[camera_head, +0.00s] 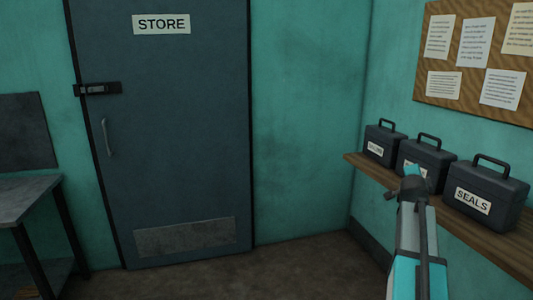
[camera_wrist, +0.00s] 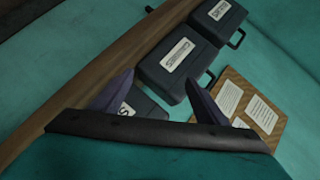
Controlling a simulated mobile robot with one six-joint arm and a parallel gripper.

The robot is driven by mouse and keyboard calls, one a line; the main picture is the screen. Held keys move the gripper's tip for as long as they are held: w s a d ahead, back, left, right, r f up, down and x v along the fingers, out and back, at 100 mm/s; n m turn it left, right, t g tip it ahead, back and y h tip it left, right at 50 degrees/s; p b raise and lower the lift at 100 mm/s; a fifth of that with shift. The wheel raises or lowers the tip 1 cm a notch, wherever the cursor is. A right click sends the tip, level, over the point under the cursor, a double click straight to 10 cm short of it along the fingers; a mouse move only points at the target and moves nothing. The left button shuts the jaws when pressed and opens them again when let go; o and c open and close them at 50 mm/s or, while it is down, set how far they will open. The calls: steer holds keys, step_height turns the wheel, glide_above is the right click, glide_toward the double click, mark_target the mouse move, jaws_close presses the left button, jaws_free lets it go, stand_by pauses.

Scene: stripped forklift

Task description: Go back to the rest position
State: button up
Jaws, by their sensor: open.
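My arm rises at the lower right of the head view, with its end in front of the shelf. My gripper (camera_wrist: 160,77) is open in the wrist view, its two dark fingers spread apart with nothing held between them. Behind the fingers are dark toolboxes. The SEALS box (camera_head: 485,192) stands at the right of the head view, the middle box (camera_head: 425,158) is partly hidden by my arm's end, and the left box (camera_head: 383,145) stands farther back.
The boxes stand on a wooden shelf (camera_head: 510,256) along the right wall, under a notice board (camera_head: 455,90). A grey STORE door (camera_head: 185,130) is shut, with a latch (camera_head: 97,89). A metal table (camera_head: 25,200) stands at left. The visible floor before the door is clear.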

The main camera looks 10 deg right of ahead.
steer(key=w+a+f+n+g+y, duration=0.1)
steer(key=w+a+f+n+y, duration=0.15)
steer(key=a+f, duration=0.85)
steer(key=w+a+f+n+g+y, duration=0.1)
steer(key=w+a+f+y, duration=0.15)
steer(key=a+f, duration=0.85)
steer(key=s+a+f+n+g+y+p, duration=0.1)
steer(key=s+a+f+n, duration=0.1)
steer(key=a+f, duration=0.45)
steer(key=s+a+f+n+g+y, duration=0.1)
steer(key=s+a+f, duration=0.2)
steer(key=f, duration=0.7)
steer(key=s+a+f+n+g+y+p, duration=0.15)
steer(key=a+f, duration=0.25)
steer(key=f, duration=0.5)
steer(key=s+a+f+n+g, duration=0.2)
steer(key=s+a+f+n, duration=0.1)
steer(key=s+a+f, duration=0.5)
steer(key=s+a+f+n+g, duration=0.2)
steer(key=s+a+f, duration=0.45)
steer(key=s, duration=0.45)
steer(key=s+a+f+n+g+y, duration=0.1)
steer(key=s+n, duration=0.3)
steer(key=s, duration=0.6)
steer(key=s+a+f+n+g+y, duration=0.1)
steer(key=s+a+n+g, duration=0.3)
steer(key=s, duration=0.6)
steer(key=shift+s+n, duration=0.15)
steer(key=shift+n, duration=0.45)
